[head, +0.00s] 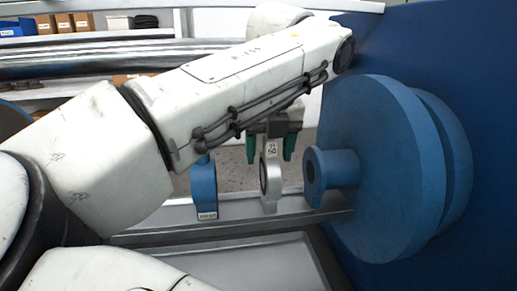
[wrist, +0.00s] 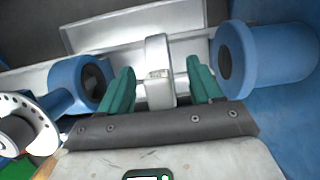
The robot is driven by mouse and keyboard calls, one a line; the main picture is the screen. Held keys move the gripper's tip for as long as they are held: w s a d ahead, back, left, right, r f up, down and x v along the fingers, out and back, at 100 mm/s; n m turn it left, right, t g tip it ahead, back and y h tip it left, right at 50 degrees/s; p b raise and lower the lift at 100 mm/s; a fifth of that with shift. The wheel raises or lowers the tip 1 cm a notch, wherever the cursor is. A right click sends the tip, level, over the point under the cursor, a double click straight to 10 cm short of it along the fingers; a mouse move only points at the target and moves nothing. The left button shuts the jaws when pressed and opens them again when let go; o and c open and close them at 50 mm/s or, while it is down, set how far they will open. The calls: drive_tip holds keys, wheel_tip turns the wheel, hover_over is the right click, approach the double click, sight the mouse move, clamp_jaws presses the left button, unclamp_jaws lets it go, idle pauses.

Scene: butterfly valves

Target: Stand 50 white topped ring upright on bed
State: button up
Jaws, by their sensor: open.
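The white-topped ring (head: 274,182), marked 50 on its label, is pale grey and stands upright on the grey bed (head: 236,210). In the wrist view the ring (wrist: 158,72) is seen edge-on from above. My gripper (head: 270,152) is open, with one green finger on each side of the ring's top. In the wrist view my gripper (wrist: 161,66) shows gaps between the ring and both fingers. The ring's foot is partly hidden in the wrist view.
A blue upright part (head: 204,186) with a label stands on the bed left of the ring. A large blue flanged disc (head: 375,165) with a hollow stub (head: 335,168) is close on the right, beside a blue wall (head: 490,120). Shelves with boxes (head: 62,23) are behind.

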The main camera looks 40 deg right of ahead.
drive_tip(key=p+v, duration=0.4)
drive_tip(key=v, duration=0.6)
drive_tip(key=shift+r, duration=0.4)
drive_tip(key=shift+s, duration=0.1)
